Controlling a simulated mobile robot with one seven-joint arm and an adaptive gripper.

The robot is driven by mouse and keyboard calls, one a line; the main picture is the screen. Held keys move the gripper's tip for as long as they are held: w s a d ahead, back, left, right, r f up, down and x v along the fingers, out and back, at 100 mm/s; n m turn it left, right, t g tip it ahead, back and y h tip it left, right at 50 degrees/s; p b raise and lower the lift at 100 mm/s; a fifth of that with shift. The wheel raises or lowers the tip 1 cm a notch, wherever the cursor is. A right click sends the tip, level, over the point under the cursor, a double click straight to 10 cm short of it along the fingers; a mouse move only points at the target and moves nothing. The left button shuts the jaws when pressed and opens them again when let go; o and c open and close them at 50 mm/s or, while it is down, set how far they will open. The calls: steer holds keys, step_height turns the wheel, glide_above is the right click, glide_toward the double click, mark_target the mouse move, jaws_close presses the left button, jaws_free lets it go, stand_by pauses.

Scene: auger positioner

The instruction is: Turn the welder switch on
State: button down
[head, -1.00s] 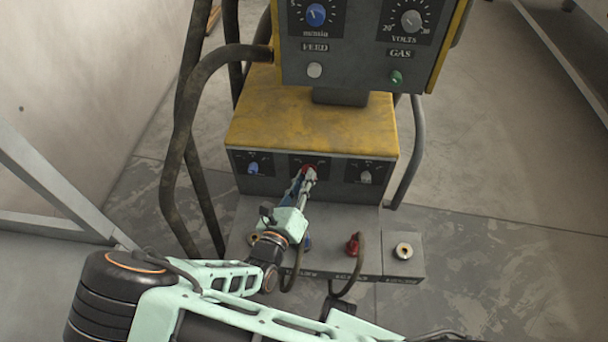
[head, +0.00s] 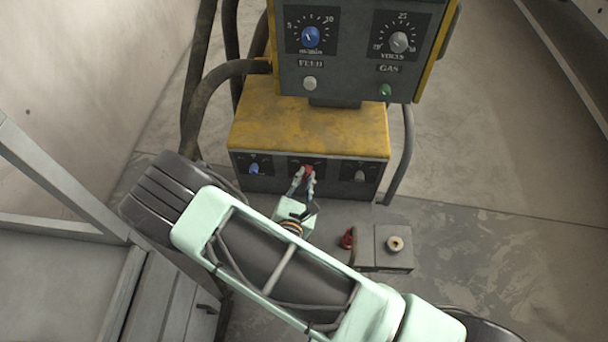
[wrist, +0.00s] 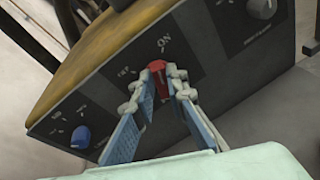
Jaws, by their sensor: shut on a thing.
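The welder switch is a red knob (head: 308,168) in the middle of the front panel of the yellow-topped welder (head: 275,187). In the wrist view the red knob (wrist: 157,76) sits between an OFF label on its left and an ON label above and to its right. My gripper (head: 304,176) is shut on the red knob, with one fingertip on each side of it. The wrist view also shows my gripper (wrist: 158,88) pinching it. The fingertips partly cover the knob, and I cannot tell exactly which label it points at.
A blue knob (head: 254,169) and a grey knob (head: 360,175) flank the switch. An upper control box (head: 347,75) overhangs the welder. Thick cables and pipes (head: 215,95) run down the left. A low grey block (head: 365,246) with a red connector (head: 347,238) stands in front.

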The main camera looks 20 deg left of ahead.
steer(key=m, duration=0.2)
steer(key=m+y, duration=0.1)
steer(key=shift+w+d+m+g, duration=0.1)
steer(key=shift+d+m+g, duration=0.2)
steer(key=shift+m+g, duration=0.1)
steer(key=shift+y, duration=0.3)
steer(key=c, duration=1.9)
jaws_free()
steer(key=shift+c, duration=0.2)
steer(key=v, duration=1.2)
steer(key=shift+a, duration=0.1)
